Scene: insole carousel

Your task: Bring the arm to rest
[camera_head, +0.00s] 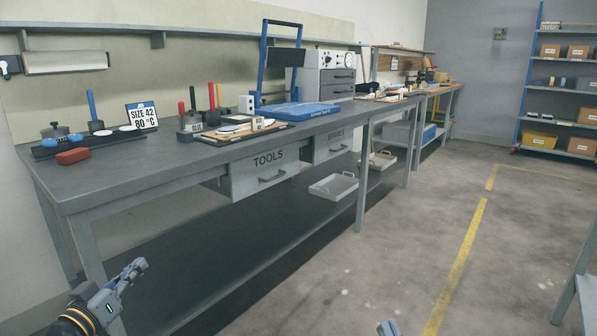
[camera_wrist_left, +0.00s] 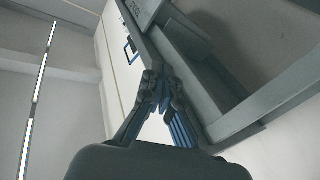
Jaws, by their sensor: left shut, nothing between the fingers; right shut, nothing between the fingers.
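My left gripper (camera_head: 138,266) is in the lower left of the head view, in front of the near end of the workbench (camera_head: 130,178) and lower than its top. It points up and to the right, shut and empty. In the left wrist view its fingertips (camera_wrist_left: 160,80) meet with nothing between them, and the bench's underside and a drawer lie beyond. Only the tip of my right gripper (camera_head: 388,327) shows at the bottom edge of the head view, over the floor. It is shut; the rest of it is out of frame.
The bench top carries a red block (camera_head: 73,156), a "SIZE 42 80 °C" sign (camera_head: 142,115), a blue press (camera_head: 298,111) and several tools. A "TOOLS" drawer (camera_head: 265,172) hangs below. Open floor (camera_head: 400,240) lies right of the bench. A grey table edge (camera_head: 580,285) stands at far right.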

